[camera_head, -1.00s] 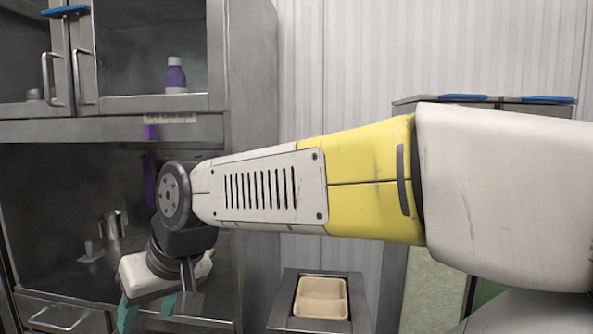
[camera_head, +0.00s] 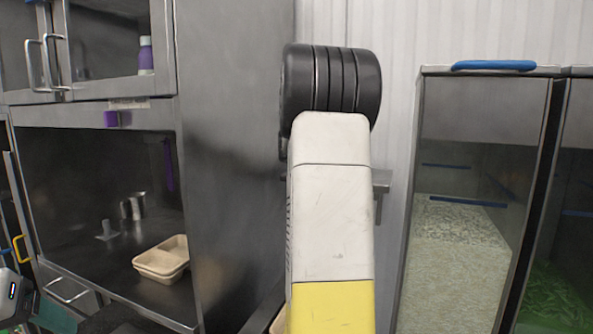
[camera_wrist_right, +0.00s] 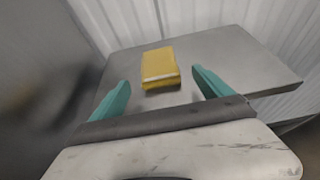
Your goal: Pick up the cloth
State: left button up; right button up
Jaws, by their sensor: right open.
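The cloth (camera_wrist_right: 160,66) is a yellow folded block with a pale front edge. It lies on a grey metal surface (camera_wrist_right: 232,55) in the right wrist view. My right gripper (camera_wrist_right: 160,78) is open and empty, its two teal fingers to either side of the cloth in the picture and apart from it. In the head view my right arm stands in the middle and its gripper is hidden. At the lower left edge of the head view, a white part and a teal part seem to belong to my left gripper (camera_head: 55,316); its jaws are cut off.
A beige tray (camera_head: 163,270) sits on the cabinet counter (camera_head: 95,268) near metal cups (camera_head: 132,207). A sliver of another beige item shows at the bottom beside my arm. Clear bins of rice (camera_head: 455,265) and green vegetables (camera_head: 555,300) stand at right. A ribbed wall closes the back.

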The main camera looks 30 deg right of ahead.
jog(key=x, duration=0.6)
jog(key=shift+w+d+r, duration=0.1)
jog(key=shift+w+d, duration=0.2)
jog(key=shift+w, duration=0.05)
jog(key=c, duration=1.4)
jog(key=shift+c, duration=0.2)
jog(key=shift+r, duration=0.1)
jog(key=shift+r, duration=0.75)
notch_tip(320, 180, up, 2)
jog(key=shift+r, duration=0.1)
jog(key=s+a, duration=0.3)
jog(key=a, duration=0.4)
jog(key=s+a+r, duration=0.1)
jog(key=s+a, duration=0.2)
jog(key=a, duration=0.4)
jog(key=shift+s+a, duration=0.35)
